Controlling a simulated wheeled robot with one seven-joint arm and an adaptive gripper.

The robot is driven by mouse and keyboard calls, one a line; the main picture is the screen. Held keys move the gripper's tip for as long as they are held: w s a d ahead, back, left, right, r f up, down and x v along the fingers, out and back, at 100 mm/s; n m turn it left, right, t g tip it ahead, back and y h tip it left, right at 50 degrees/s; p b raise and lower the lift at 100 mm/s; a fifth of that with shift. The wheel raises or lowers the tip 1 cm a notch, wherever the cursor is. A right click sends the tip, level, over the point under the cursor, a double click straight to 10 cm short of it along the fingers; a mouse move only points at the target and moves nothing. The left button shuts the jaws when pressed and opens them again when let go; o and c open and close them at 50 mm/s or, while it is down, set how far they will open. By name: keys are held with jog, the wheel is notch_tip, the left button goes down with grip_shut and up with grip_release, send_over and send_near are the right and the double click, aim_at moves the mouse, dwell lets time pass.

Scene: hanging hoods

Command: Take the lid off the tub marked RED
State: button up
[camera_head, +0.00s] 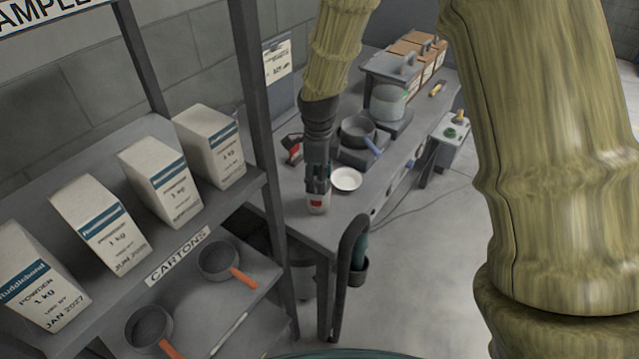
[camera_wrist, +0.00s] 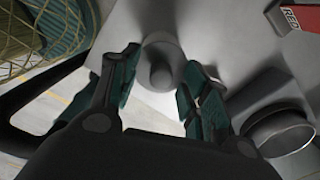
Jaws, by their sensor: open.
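In the head view a small white tub with a red patch (camera_head: 317,204) stands near the front left corner of the bench, and my gripper (camera_head: 318,186) points down right at it. In the wrist view my gripper (camera_wrist: 160,85) is open, with its teal fingers either side of a round grey lid with a knob (camera_wrist: 162,62). I cannot tell whether the fingers touch it.
A white dish (camera_head: 347,179) lies close to the right of my gripper. A dark pan (camera_head: 358,130) and a glass-like vessel (camera_head: 388,103) stand behind it. A hanging black hose (camera_head: 346,270) passes the bench's front edge. A carton shelf (camera_head: 225,196) stands at left.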

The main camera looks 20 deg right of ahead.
jog(key=shift+w+f, duration=0.1)
jog(key=shift+c, duration=0.6)
jog(key=c, duration=0.8)
